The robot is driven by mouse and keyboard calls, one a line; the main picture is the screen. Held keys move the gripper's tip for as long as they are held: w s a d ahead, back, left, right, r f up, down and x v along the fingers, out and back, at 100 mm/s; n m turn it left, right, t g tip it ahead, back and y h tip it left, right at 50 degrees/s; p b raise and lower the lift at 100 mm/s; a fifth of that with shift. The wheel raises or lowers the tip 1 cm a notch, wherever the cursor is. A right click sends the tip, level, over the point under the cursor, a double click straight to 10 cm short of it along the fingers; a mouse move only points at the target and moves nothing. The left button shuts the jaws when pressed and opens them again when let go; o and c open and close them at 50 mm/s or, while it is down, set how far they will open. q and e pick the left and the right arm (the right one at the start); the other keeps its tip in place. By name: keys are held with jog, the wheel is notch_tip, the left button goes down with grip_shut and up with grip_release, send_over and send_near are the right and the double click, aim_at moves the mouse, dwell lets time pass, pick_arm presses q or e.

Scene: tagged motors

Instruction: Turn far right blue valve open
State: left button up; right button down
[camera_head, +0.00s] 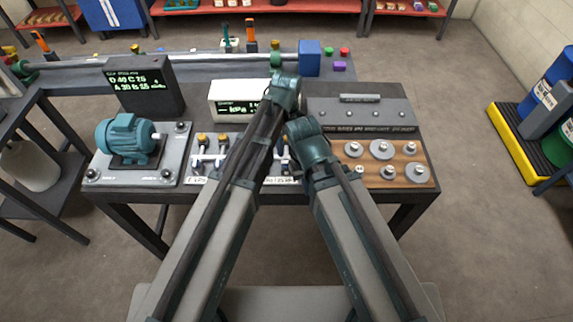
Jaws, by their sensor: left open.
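The valve panel (198,179) lies on the workbench, left of centre. Two valves with yellow-orange handles (203,139) stand upright on its left part. A small piece of blue (284,151), probably a blue valve handle, shows in the narrow gap between my two arms; how far it is turned cannot be told. My left arm crosses the right part of the panel and hides most of it. My left gripper (291,113) is open, mostly hidden at the arm's far end; contact with a valve cannot be seen. My right gripper is hidden by its arm.
A teal motor (127,138) sits on a grey plate at left. A black display (146,84) and a white meter (238,99) stand behind. Metal discs (382,149) lie on a wooden board at right. A blue box (310,57) stands on the strip behind the bench.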

aim_at(286, 164)
pick_arm(q)
notch_tip(286, 164, down, 9)
jog(key=b, duration=0.8)
grip_shut()
